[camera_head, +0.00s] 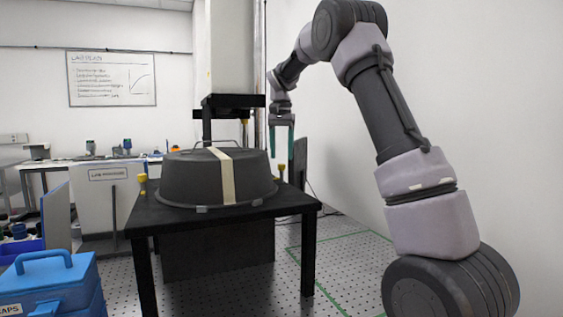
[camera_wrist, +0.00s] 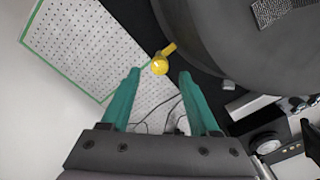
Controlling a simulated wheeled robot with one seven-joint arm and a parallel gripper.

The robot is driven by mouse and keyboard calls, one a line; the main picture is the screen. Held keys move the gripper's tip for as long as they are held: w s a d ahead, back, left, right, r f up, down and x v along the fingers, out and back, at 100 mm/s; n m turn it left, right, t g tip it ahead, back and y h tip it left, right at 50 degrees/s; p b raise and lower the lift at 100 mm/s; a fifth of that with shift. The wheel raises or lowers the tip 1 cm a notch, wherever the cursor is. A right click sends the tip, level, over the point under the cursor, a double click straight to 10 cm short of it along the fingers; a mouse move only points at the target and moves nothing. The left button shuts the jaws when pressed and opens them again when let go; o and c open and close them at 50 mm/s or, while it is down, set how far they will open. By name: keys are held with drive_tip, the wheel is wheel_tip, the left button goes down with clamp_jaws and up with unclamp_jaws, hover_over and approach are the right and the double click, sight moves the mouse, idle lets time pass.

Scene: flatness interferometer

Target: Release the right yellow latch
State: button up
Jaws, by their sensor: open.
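The right yellow latch (camera_wrist: 160,66) shows in the wrist view as a round knob on a short arm beside the dark round cover (camera_wrist: 215,45). My gripper (camera_wrist: 159,75) is open, with its two teal fingers apart and the knob in line with the gap between their tips. I cannot tell whether the tips are at the knob's height. In the head view, my gripper (camera_head: 281,156) points down at the right side of the cover (camera_head: 185,180). A small yellow part of the right latch (camera_head: 281,168) shows just below it. A second yellow latch (camera_head: 142,185) is at the cover's left.
The cover sits on a black table (camera_head: 140,222). A dark column stands behind it. A white wall is at the right. A blue case (camera_head: 50,290) is at the lower left, and a whiteboard (camera_head: 111,78) hangs at the back. Perforated floor (camera_wrist: 85,40) lies beside the table.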

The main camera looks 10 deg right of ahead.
drive_tip(key=shift+f, duration=1.7)
clamp_jaws()
